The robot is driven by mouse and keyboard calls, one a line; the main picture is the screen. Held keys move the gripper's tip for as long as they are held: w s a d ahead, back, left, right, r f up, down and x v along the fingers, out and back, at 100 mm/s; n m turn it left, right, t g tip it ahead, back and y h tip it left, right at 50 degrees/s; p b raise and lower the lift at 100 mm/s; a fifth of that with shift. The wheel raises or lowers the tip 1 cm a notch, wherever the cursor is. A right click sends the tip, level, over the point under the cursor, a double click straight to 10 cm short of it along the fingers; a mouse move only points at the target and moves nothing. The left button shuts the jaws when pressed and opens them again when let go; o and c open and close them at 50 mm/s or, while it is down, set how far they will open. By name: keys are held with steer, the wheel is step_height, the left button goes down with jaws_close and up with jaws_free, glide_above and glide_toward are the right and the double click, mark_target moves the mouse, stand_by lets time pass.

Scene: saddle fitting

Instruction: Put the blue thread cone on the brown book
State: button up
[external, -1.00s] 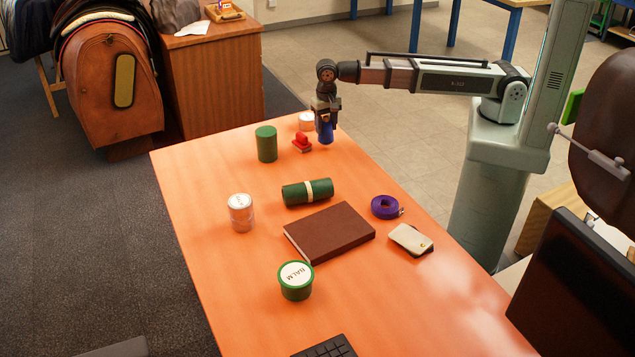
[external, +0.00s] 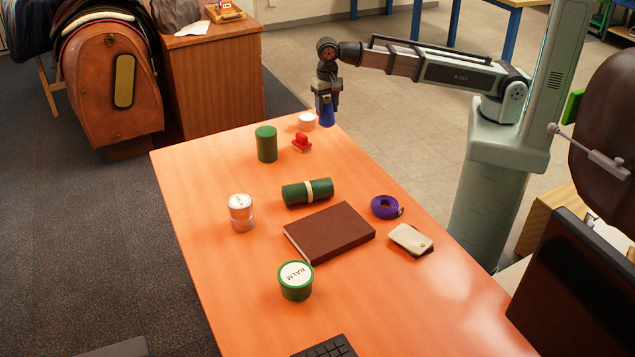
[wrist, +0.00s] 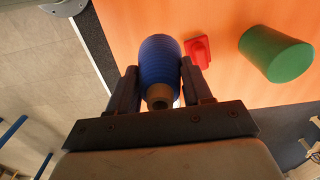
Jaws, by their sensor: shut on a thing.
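The blue thread cone (external: 326,116) is held by my gripper (external: 326,100) above the far end of the orange table. In the wrist view the blue cone (wrist: 160,68) sits between the two fingers of my gripper (wrist: 161,82), which are shut on it. The brown book (external: 330,232) lies flat near the middle of the table, well in front of the gripper in the external view. Its top is bare. The book is not in the wrist view.
A green cylinder (external: 267,144), a red stamp-like item (external: 302,143) and a pale round container (external: 307,121) stand near the gripper. A green roll (external: 307,192), purple strap coil (external: 385,207), cream-topped item (external: 411,239), balm tub (external: 296,283) and clear-and-copper jar (external: 241,213) surround the book.

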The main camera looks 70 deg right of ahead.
steer(key=s+a+r+n, duration=0.15)
steer(key=s+a, duration=0.35)
steer(key=a, duration=0.6)
steer(key=s+a+n, duration=0.2)
steer(key=s+a, duration=0.3)
steer(key=a, duration=0.6)
steer(key=s+a+n, duration=0.2)
steer(key=s+a, duration=0.3)
steer(key=a, duration=0.7)
steer(key=r+m, duration=0.1)
steer(key=m, duration=0.5)
glide_above(329, 228)
steer(key=shift+a+f, duration=0.1)
steer(key=shift+f, duration=4.55)
steer(key=shift+f, duration=0.15)
steer(key=o, duration=1.1)
